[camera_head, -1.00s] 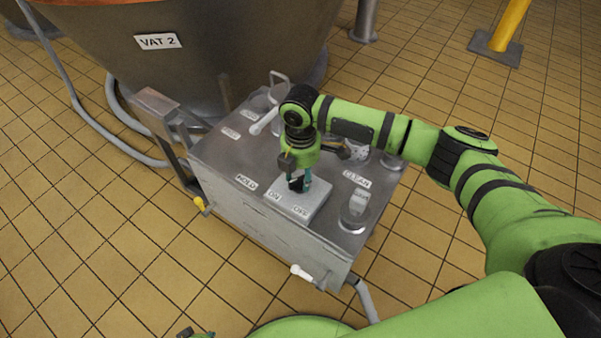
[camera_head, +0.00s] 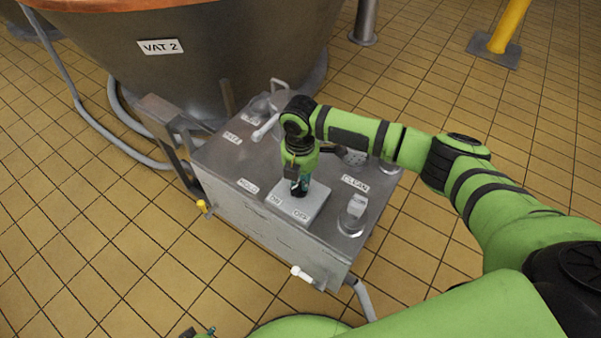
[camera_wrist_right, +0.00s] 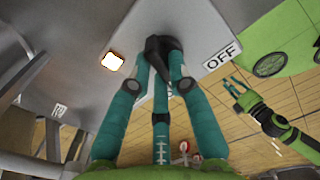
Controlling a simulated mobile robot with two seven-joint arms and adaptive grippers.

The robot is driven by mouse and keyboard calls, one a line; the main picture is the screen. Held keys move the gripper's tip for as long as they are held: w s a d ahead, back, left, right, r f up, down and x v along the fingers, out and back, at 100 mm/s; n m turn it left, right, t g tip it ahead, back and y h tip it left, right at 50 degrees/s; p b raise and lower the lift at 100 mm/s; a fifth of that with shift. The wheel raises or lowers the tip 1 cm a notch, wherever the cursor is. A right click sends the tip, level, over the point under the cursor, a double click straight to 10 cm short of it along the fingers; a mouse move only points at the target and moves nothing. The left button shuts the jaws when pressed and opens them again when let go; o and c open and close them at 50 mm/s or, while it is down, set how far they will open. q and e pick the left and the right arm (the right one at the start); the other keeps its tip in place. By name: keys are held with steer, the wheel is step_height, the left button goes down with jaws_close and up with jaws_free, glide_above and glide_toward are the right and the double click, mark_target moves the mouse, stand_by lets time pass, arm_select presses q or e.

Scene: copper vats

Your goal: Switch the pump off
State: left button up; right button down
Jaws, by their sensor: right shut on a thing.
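The pump switch is a black knob (camera_wrist_right: 160,50) on a pale raised plate (camera_head: 314,203) marked ON and OFF, on top of a metal box. In the head view the knob is mostly hidden by my right gripper (camera_head: 299,187). In the right wrist view the teal fingers of my right gripper (camera_wrist_right: 160,78) are shut around the knob. The OFF label (camera_wrist_right: 222,57) is right of it; a lit lamp (camera_wrist_right: 112,60) is to its left. My left gripper (camera_wrist_right: 234,86) shows small in the right wrist view, open and empty, away from the box.
A metal box (camera_head: 255,227) carries a CLEAN label (camera_head: 355,183) and lever (camera_head: 357,206) right of the plate, with other fittings behind. The vat marked VAT 2 (camera_head: 200,75) stands behind it. A hose (camera_head: 366,303) leaves the box's front right. Tiled floor is open around.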

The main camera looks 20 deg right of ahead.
steer(key=n+p, duration=0.1)
steer(key=n, duration=0.2)
steer(key=shift+r+p, duration=0.15)
steer(key=shift+p, duration=0.25)
steer(key=shift+a+n, duration=0.1)
steer(key=shift+n, duration=0.3)
steer(key=shift+n+p, duration=0.6)
steer(key=shift+n, duration=0.6)
arm_select(q)
steer(key=shift+s+a+r, duration=0.1)
steer(key=shift+s+a, duration=0.1)
steer(key=shift+s, duration=0.5)
steer(key=shift+s+a+r, duration=0.1)
steer(key=shift+s+a, duration=0.05)
steer(key=shift+s, duration=0.6)
steer(key=shift+s+a+r, duration=0.1)
steer(key=shift+s+a, duration=0.1)
steer(key=shift+s, duration=0.5)
arm_select(e)
steer(key=shift+a+n, duration=0.1)
steer(key=shift+n, duration=1.2)
arm_select(q)
steer(key=shift+s+f+p, duration=0.1)
steer(key=shift+s+p, duration=0.1)
steer(key=shift+p, duration=0.1)
arm_select(e)
steer(key=shift+s+f, duration=0.1)
steer(key=shift+f, duration=0.1)
